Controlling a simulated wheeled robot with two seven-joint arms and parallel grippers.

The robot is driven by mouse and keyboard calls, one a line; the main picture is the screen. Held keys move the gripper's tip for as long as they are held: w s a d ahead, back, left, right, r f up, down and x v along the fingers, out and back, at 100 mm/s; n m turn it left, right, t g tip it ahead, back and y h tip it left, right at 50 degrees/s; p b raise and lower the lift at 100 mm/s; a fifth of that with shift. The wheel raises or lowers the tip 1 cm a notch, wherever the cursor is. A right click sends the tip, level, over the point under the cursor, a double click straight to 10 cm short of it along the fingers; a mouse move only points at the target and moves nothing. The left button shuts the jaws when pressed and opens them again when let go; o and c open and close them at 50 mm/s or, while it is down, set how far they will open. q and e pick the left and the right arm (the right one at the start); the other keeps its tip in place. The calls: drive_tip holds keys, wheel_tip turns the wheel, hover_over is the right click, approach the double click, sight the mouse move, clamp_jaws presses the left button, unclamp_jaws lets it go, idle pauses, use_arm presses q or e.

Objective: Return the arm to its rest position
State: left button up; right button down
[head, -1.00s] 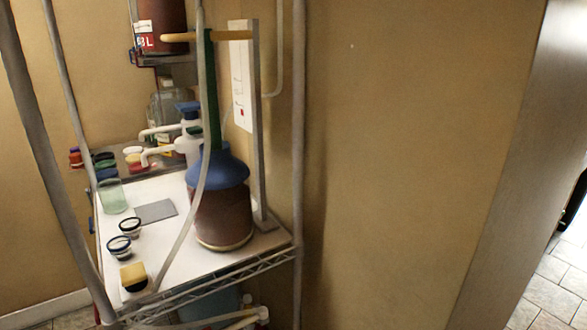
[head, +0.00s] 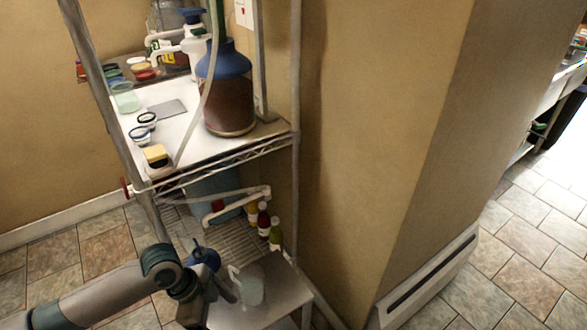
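My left arm comes in from the lower left, and its gripper (head: 226,292) is beside a pale, translucent jug (head: 251,288). The jug stands on or just above a small grey low table (head: 285,302) at the bottom of the view. The finger nearest the jug shows, but I cannot tell whether the gripper is open, shut, or touching the jug. My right gripper is not in view.
A wire shelf rack (head: 262,146) holds a large brown jar with a blue top (head: 228,90), small jars and a yellow sponge (head: 155,153). Small bottles (head: 264,220) stand lower down. A wall corner (head: 400,200) is to the right; tiled floor (head: 510,250) beyond is clear.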

use_arm(q)
drive_tip(key=s+d+f+n+t, duration=0.1)
drive_tip(key=s+d+n+t, duration=0.2)
drive_tip(key=s+d+n, duration=0.35)
drive_tip(key=s+a+f+n+t+y, duration=0.15)
drive_tip(key=s+a+n+y, duration=0.25)
drive_tip(key=s+a+n, duration=0.7)
wheel_tip(320, 180, down, 32)
drive_tip(key=w+d+m+t+p, duration=0.1)
drive_tip(key=m, duration=0.1)
drive_tip(key=shift+w+d+f+h+p, duration=0.15)
drive_tip(key=shift+d+h+p, duration=0.15)
drive_tip(key=shift+d+p, duration=0.05)
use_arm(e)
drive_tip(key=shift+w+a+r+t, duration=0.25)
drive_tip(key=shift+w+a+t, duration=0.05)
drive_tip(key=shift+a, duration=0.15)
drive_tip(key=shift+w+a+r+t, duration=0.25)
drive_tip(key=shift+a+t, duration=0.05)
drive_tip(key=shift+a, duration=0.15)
